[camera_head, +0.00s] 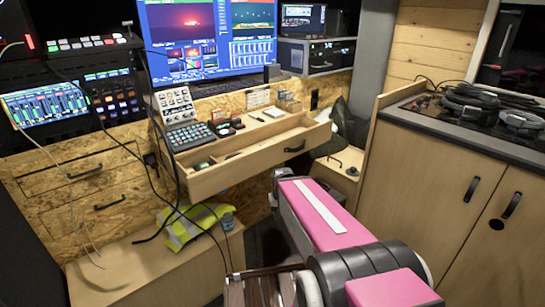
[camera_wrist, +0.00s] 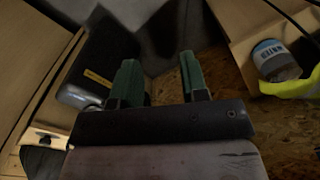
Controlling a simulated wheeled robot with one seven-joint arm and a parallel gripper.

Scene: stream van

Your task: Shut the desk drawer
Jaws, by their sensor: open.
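The desk drawer (camera_head: 255,160) is pulled out from under the desk in the head view. Its pale wooden front has a dark handle (camera_head: 295,147) towards the right end. Small items lie inside, and its interior is open to view. My gripper (camera_wrist: 161,78) shows in the wrist view with two green fingers apart and nothing between them. In the head view my pink arm reaches forward, below and right of the drawer, and hides the gripper. I cannot identify the drawer in the wrist view.
A hi-vis vest (camera_head: 195,225) and a can (camera_head: 228,222) lie on a low wooden box below the drawer. The can (camera_wrist: 275,60) also shows in the wrist view, right of the fingers. A dark case (camera_wrist: 100,62) is at left. Cables hang left of the drawer; a cabinet (camera_head: 440,180) stands right.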

